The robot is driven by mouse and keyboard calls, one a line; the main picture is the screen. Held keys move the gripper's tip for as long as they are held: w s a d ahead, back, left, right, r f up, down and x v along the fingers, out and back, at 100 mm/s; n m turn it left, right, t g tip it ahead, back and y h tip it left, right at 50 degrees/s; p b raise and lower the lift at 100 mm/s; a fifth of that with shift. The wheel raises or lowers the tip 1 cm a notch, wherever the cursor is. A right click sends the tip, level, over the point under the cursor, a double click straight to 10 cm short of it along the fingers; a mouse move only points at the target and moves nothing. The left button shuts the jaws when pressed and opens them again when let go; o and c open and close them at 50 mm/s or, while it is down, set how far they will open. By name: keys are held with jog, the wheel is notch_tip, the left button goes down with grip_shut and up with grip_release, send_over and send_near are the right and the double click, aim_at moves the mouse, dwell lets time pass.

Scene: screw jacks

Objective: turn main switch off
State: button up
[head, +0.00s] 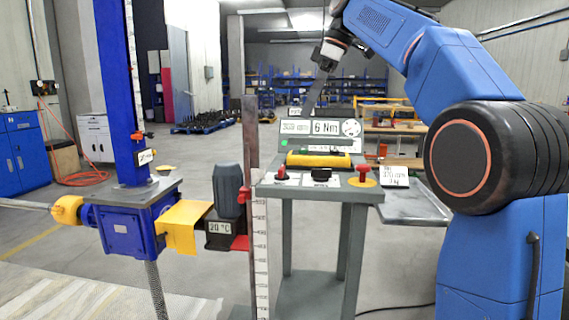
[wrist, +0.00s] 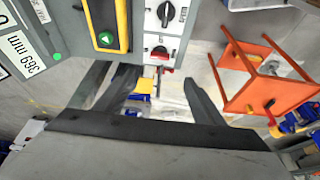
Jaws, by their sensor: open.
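A grey console (head: 265,187) stands on legs in the middle of the head view. On its top is a small red-handled rotary switch (head: 281,174) on a white plate, which looks like the main switch. It also shows in the wrist view (wrist: 160,53), just beyond my fingers. A black knob (head: 321,174) sits to its right, and it is also in the wrist view (wrist: 166,12). My gripper (head: 315,95) hangs above and behind the console's display in the head view. In the wrist view my gripper (wrist: 162,82) is open, with nothing between its fingers.
A red mushroom button (head: 362,171) on a yellow disc is at the console's right. A yellow bar (head: 318,159) lies behind the knobs, before a "6 Nm" display (head: 325,128). A blue screw jack (head: 130,228) stands left. An orange frame (wrist: 265,80) is right in the wrist view.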

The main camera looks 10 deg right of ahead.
aim_at(282, 167)
jog(key=x, duration=1.7)
jog(key=shift+f, duration=0.15)
jog(key=shift+c, duration=0.5)
jog(key=c, duration=0.9)
